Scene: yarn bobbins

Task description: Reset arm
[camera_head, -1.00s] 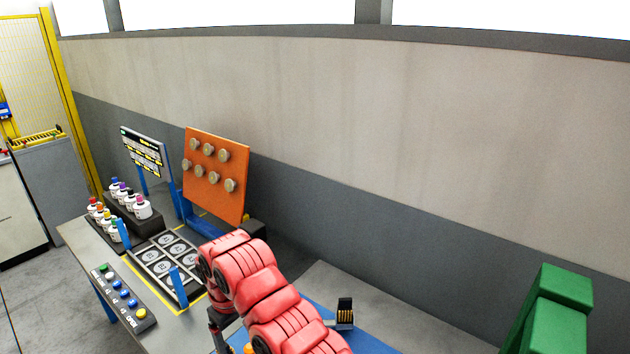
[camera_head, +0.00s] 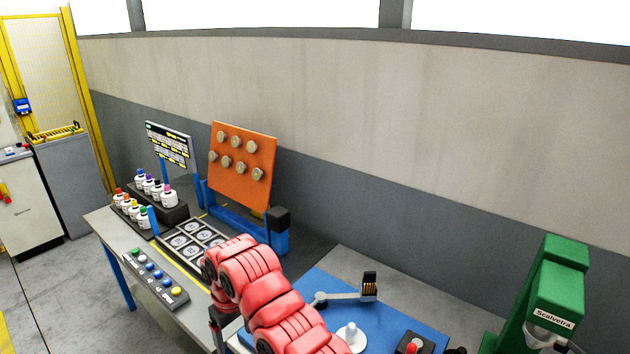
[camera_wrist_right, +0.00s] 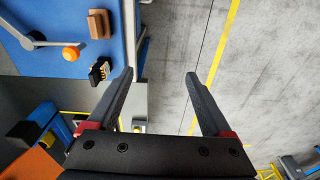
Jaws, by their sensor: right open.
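My right gripper (camera_wrist_right: 160,78) is open and empty in the right wrist view, with its two dark fingers spread wide. Bare grey floor shows between and beyond the fingers, and the workbench edge passes by the left finger. In the head view a red padded arm of mine reaches up from the bottom middle over the workbench. Its gripper end is mostly hidden below the elbow-like bend. My left gripper does not show in either view.
Behind the arm stand an orange board (camera_head: 240,183) with round knobs, a tray (camera_head: 163,252) and several white bobbins (camera_head: 168,196) with coloured tops. A blue mat (camera_head: 319,287) and a green machine (camera_head: 556,290) lie to the right. A button panel (camera_head: 155,278) lies along the front edge.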

